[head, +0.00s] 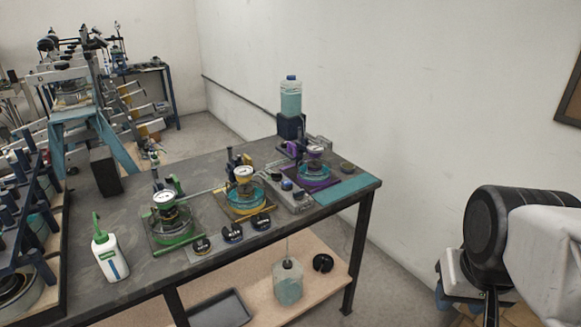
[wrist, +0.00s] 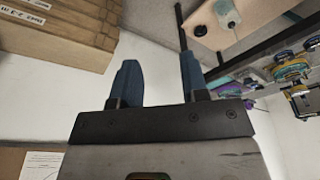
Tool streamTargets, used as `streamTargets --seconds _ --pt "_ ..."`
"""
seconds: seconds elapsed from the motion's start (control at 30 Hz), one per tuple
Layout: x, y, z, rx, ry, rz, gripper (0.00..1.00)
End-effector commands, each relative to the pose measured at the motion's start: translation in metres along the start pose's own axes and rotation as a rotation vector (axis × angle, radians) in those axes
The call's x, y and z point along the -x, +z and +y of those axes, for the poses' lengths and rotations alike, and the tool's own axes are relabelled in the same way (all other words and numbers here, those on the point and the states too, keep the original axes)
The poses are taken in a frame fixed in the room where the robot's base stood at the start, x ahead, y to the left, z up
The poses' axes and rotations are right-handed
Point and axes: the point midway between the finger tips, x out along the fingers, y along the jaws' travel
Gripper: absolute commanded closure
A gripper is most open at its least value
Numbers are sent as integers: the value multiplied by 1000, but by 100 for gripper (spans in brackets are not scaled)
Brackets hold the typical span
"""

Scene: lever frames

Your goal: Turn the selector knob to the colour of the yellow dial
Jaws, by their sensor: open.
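The yellow dial (head: 243,174) is a white-faced gauge on a yellow stand, between a green-based dial (head: 164,198) and a purple-based dial (head: 314,151) on the workbench. A grey block (head: 294,201) to the right of the yellow dial carries a small blue, round part (head: 287,185), which may be the selector knob; its pointing direction is too small to tell. My gripper (wrist: 159,62) is open and empty in the wrist view, its two blue fingers apart and far from the dials. In the head view my arm is at the right, clear of the bench.
Several black round parts (head: 233,233) lie along the bench front. A white bottle (head: 109,256) stands at the left, a teal liquid bottle (head: 290,97) at the back. Cardboard boxes (wrist: 60,35) fill the wrist view's upper left. Floor lies between bench and arm.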

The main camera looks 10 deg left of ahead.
Motion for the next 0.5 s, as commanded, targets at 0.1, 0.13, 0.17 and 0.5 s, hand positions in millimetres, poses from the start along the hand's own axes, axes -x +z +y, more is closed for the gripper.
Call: streamTargets --seconds 0.1,0.13,0.17,0.5 --pt "2 -10 -2 22 -2 -3 62" --pt "3 -13 -3 31 -2 -5 62" --pt "4 -17 -4 40 -3 -7 62" --pt "15 -88 -23 211 -16 -29 62"
